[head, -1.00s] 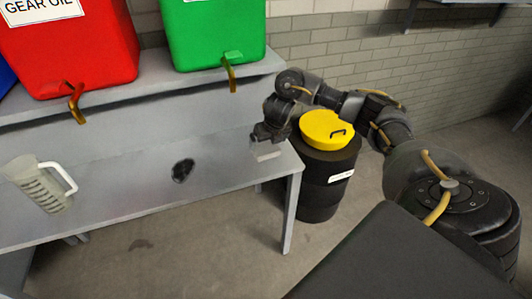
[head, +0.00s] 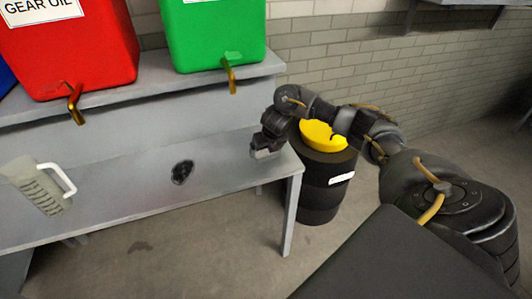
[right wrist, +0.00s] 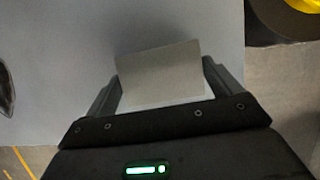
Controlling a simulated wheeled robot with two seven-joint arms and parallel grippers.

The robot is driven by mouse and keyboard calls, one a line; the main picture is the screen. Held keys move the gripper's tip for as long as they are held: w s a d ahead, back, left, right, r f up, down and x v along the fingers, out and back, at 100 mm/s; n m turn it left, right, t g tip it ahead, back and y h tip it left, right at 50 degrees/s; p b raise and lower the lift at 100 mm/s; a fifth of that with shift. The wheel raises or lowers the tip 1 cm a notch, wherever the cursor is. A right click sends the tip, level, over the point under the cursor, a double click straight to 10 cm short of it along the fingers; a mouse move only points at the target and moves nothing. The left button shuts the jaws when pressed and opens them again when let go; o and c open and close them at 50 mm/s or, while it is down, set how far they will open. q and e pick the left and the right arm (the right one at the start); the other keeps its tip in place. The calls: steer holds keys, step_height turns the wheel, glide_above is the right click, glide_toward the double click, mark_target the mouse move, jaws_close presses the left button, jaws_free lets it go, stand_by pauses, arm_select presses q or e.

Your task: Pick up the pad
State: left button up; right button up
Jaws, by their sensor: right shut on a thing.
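The pad (right wrist: 160,72) is a flat, pale grey-beige rectangular piece. In the right wrist view it sits between the two fingers of my right gripper (right wrist: 161,88), which is shut on it. In the head view my right gripper (head: 266,152) is low at the right end of the grey workbench (head: 120,208), and the pad is mostly hidden there. I cannot tell whether the pad still touches the bench top. My left gripper is not in view.
Red (head: 70,50) and green (head: 212,35) containers with taps stand on the shelf behind. A black drum (head: 325,185) with a yellow lid stands right of the bench.

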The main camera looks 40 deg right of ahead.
mark_target(266, 151)
steer(key=shift+r, duration=0.5)
steer(key=r, duration=0.3)
steer(key=shift+a+r, duration=0.15)
steer(key=shift+a, duration=0.05)
steer(key=s+a+r+p, duration=0.6)
steer(key=a+r, duration=0.2)
steer(key=a, duration=0.4)
steer(key=shift+s+r+p, duration=0.15)
steer(key=shift+r+p, duration=0.2)
steer(key=shift+p, duration=0.05)
